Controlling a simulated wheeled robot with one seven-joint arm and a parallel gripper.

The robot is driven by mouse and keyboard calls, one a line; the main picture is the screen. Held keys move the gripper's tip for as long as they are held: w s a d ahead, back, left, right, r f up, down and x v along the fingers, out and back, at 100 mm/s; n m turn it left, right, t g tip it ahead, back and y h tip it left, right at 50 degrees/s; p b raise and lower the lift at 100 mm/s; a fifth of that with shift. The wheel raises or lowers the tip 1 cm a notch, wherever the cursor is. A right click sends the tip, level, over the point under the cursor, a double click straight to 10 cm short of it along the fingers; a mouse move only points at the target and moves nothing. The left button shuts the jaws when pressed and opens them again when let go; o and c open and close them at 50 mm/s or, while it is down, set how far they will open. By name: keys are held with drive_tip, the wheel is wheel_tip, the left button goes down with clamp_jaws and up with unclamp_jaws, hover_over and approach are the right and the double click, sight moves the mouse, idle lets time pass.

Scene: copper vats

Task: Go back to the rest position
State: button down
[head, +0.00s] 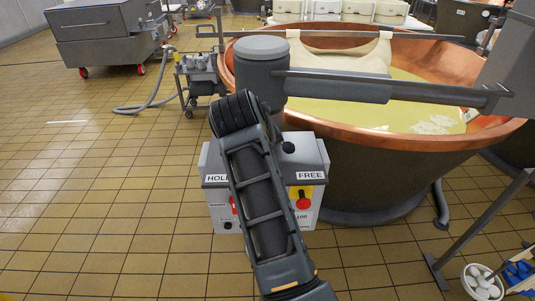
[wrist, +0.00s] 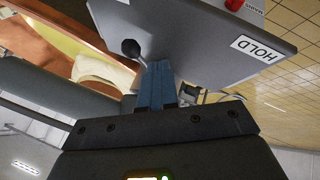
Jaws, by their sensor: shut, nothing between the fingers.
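My gripper (wrist: 157,84) shows in the wrist view with its two blue-grey fingers shut together and nothing between them. Its fingertips are close to a lever with a black ball knob (wrist: 131,48); I cannot tell whether they touch. Beside them is the sloping grey panel (wrist: 185,45) of a control box, with a HOLD label (wrist: 257,49). In the head view my arm crosses in front of this control box (head: 316,160) and hides its middle and my gripper. The black knob (head: 288,147) shows just right of my arm, towards the FREE label (head: 311,176).
A copper vat (head: 400,165) with pale yellow liquid stands behind the box, a cloth (head: 345,55) hanging over it. A grey column head with a bar (head: 335,87) reaches across. A grey cart (head: 105,35) and pump with hose (head: 160,100) stand back left. The left floor is clear.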

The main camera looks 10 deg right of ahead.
drive_tip(key=s+d+f+t, duration=0.2)
drive_tip(key=s+d+f, duration=0.7)
drive_tip(key=d, duration=0.1)
drive_tip(key=s+d+f+n+t+y, duration=0.1)
drive_tip(key=s+d+f, duration=0.2)
drive_tip(key=s, duration=0.5)
drive_tip(key=s+d+f+t+y, duration=0.1)
drive_tip(key=s+d+f+t, duration=0.15)
drive_tip(key=s, duration=0.55)
drive_tip(key=s+d+r+m+y, duration=0.1)
drive_tip(key=s+r, duration=0.1)
drive_tip(key=s, duration=0.5)
drive_tip(key=s+r+y, duration=0.1)
drive_tip(key=s+r, duration=0.1)
drive_tip(key=s, duration=0.6)
drive_tip(key=s+a+r+m+t, duration=0.1)
drive_tip(key=s+r+m, duration=0.3)
drive_tip(key=s+r, duration=0.7)
drive_tip(key=shift+s+r+t+h, duration=0.25)
drive_tip(key=shift+t+h, duration=0.15)
drive_tip(key=shift+t, duration=0.35)
